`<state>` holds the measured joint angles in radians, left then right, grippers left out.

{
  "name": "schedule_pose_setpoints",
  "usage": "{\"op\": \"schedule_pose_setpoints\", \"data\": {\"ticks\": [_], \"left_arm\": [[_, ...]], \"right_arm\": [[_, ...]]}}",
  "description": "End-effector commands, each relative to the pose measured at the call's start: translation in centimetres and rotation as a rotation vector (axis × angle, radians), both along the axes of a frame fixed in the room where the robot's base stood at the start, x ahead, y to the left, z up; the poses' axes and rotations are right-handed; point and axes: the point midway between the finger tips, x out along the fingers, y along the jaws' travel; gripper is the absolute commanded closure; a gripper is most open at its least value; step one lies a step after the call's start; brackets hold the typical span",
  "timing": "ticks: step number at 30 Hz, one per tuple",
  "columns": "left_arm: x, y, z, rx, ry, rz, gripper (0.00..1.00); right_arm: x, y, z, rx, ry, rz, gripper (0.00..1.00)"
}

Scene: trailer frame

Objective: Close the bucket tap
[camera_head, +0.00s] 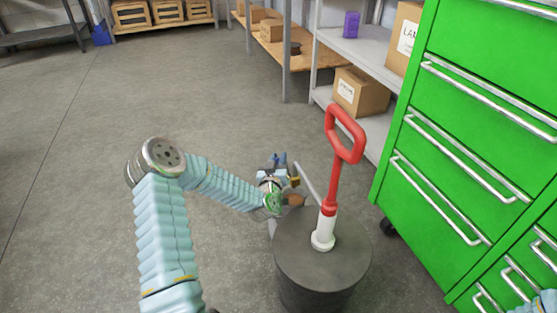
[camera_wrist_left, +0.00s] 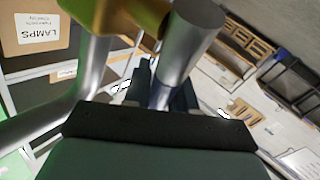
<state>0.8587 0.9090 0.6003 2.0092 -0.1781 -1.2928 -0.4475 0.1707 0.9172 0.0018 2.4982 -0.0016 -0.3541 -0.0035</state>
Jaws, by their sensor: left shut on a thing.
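The bucket (camera_head: 322,262) is a dark grey drum standing on the floor, with a red-handled white pump (camera_head: 340,160) upright on its lid. My left gripper (camera_head: 284,172) is beside the bucket's far left rim. A thin grey metal rod (camera_head: 307,185) runs close by the gripper, and a brown tapered piece (camera_head: 294,200) sits just below. In the left wrist view my gripper (camera_wrist_left: 160,92) is shut on a metal bar (camera_wrist_left: 186,48), with a yellowish piece (camera_wrist_left: 125,14) above it. The tap's body is mostly hidden, so I cannot tell its setting. My right gripper is out of view.
A green drawer cabinet (camera_head: 470,110) with metal handles stands close on the right. Shelves with cardboard boxes (camera_head: 360,90) stand behind. Part of my right arm (camera_head: 535,304) shows at the lower right corner. The floor on the left is clear.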

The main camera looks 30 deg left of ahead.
Motion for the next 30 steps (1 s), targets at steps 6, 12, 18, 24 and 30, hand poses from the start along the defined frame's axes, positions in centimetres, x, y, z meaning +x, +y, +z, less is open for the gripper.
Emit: {"op": "schedule_pose_setpoints", "data": {"ticks": [6,12,18,24,30], "left_arm": [[0.3,0.3,0.0,-0.051,0.045,0.000,1.00],[0.8,0.9,-0.6,-0.156,0.134,0.001,1.00],[1.3,1.5,-1.8,-0.297,0.253,0.002,1.00],[1.6,2.0,-3.3,-0.442,0.377,0.003,1.00],[1.8,2.1,-4.7,-0.576,0.491,0.002,1.00]], "right_arm": [[0.0,-0.1,0.8,-0.001,-0.002,-0.001,1.00],[0.0,-0.2,2.0,-0.005,-0.003,-0.002,1.00],[0.1,-0.3,3.1,-0.008,-0.005,-0.005,1.00],[0.0,0.0,4.0,-0.004,-0.004,0.000,1.00],[-0.1,0.2,4.7,0.001,-0.002,0.005,1.00]]}}
